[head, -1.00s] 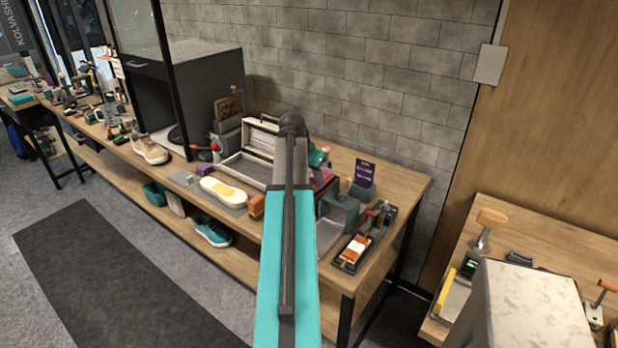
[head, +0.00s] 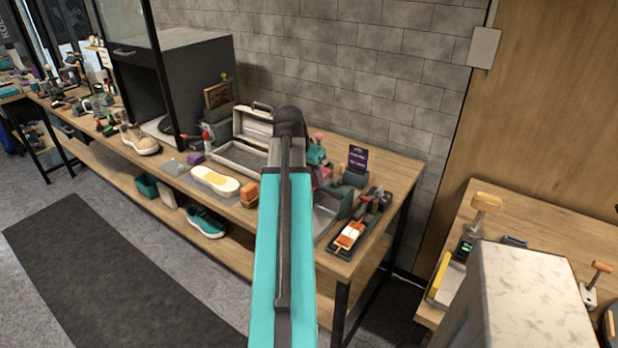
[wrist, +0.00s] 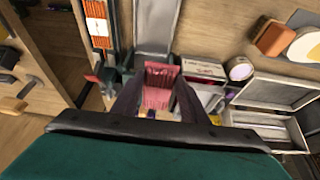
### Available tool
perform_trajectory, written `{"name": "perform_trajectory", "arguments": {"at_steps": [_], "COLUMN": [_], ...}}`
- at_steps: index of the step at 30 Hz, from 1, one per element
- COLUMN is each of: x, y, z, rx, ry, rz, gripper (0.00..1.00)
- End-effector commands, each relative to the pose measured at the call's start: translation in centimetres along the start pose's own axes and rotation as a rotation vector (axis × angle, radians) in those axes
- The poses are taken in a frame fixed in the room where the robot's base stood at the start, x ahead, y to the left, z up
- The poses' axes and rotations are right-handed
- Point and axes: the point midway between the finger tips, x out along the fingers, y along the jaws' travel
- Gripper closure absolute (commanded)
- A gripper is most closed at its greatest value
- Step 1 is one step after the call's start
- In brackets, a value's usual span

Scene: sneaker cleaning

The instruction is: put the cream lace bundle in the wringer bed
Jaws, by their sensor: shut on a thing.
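My gripper (wrist: 159,88) shows in the wrist view, its two dark fingers pointing down toward the bench. A small cream patch, which looks like the cream lace bundle (wrist: 148,113), lies between the fingers near the palm. Most of it is hidden. A pink-red ribbed block (wrist: 161,84) shows beyond and between the fingertips. In the head view my teal arm covers the fingers and whatever they hold. I cannot make out the wringer bed for certain; a grey tray (wrist: 157,25) with grey-green parts beside it stands past the fingers.
The bench holds an open case (head: 243,157), a cream-and-yellow sole (head: 215,182), an orange block (head: 249,194) and a black tray with an orange-and-white piece (head: 350,234). A purple sign (head: 357,158) stands behind. A second table (head: 545,222) is at the right.

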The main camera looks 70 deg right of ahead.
Motion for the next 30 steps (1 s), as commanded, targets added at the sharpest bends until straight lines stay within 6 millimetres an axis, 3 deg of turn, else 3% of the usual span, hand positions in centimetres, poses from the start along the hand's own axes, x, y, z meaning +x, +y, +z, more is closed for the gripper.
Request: {"name": "perform_trajectory", "arguments": {"at_steps": [20,26,30], "x": [0.0,-0.4,-1.0], "y": [-0.1,-1.6,-3.7], "z": [0.0,0.9,2.2], "rx": [-0.001,-0.026,-0.063], "ry": [0.001,0.000,0.000], "rz": [-0.001,-0.011,-0.026], "gripper": [0.85,0.85,0.85]}}
